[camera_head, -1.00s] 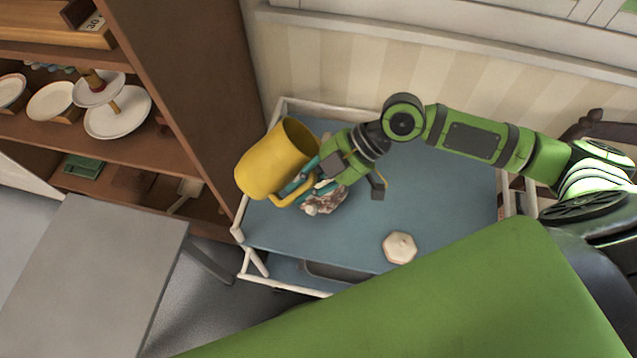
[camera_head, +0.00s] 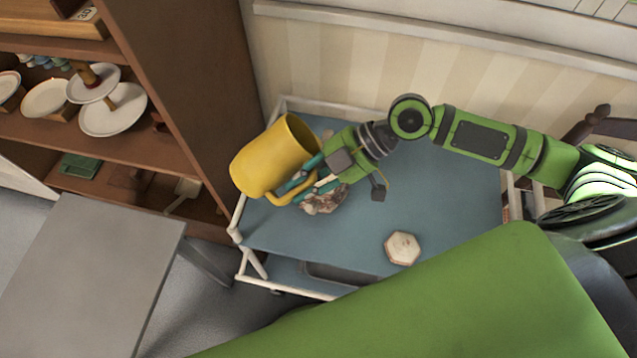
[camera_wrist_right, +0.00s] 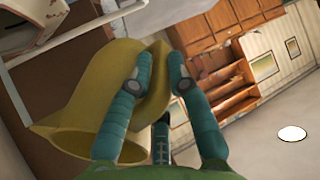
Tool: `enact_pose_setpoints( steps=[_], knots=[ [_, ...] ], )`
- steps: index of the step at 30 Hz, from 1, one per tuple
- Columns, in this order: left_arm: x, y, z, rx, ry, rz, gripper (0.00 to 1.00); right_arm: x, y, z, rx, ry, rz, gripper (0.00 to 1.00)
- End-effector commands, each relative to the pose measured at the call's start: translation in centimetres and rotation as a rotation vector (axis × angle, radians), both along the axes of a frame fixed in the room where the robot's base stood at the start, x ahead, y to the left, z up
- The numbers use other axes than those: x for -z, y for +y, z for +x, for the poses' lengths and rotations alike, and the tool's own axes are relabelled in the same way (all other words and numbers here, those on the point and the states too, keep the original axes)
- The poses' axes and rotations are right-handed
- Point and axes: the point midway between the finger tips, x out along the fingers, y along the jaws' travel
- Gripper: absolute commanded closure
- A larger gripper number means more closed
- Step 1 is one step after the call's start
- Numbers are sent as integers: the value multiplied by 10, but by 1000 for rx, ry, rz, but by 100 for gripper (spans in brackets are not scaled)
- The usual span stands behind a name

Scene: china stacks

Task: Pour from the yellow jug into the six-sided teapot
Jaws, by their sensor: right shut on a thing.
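The yellow jug (camera_head: 265,165) is held tilted above the left end of the blue trolley top, its open mouth toward the upper right in the head view. My right gripper (camera_head: 290,191) is shut on its handle. In the right wrist view the jug (camera_wrist_right: 75,105) fills the left, with the fingers (camera_wrist_right: 159,85) at its handle. A pale, brown-patterned teapot (camera_head: 326,204) stands on the trolley below the gripper, partly hidden by it. I cannot see its opening. A small six-sided pale lid (camera_head: 402,248) lies apart near the front edge. My left gripper is not in view.
The blue trolley top (camera_head: 445,200) is clear around the lid and has pale rails at its edges. A brown shelf unit (camera_head: 195,75) with plates stands close on the left. A grey table (camera_head: 95,265) is at lower left. A wall and window sill are behind.

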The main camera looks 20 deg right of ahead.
Motion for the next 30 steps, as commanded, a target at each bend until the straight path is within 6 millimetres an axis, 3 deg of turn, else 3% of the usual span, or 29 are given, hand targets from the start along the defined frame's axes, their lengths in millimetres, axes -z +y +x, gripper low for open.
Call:
enact_pose_setpoints(
  steps=[22, 30],
  knots=[
    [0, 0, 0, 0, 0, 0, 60, -3, 1, 2, 1, -10, 5, 100],
    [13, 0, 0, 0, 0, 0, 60, 2, 0, 2, 0, -10, 36, 100]
  ],
)
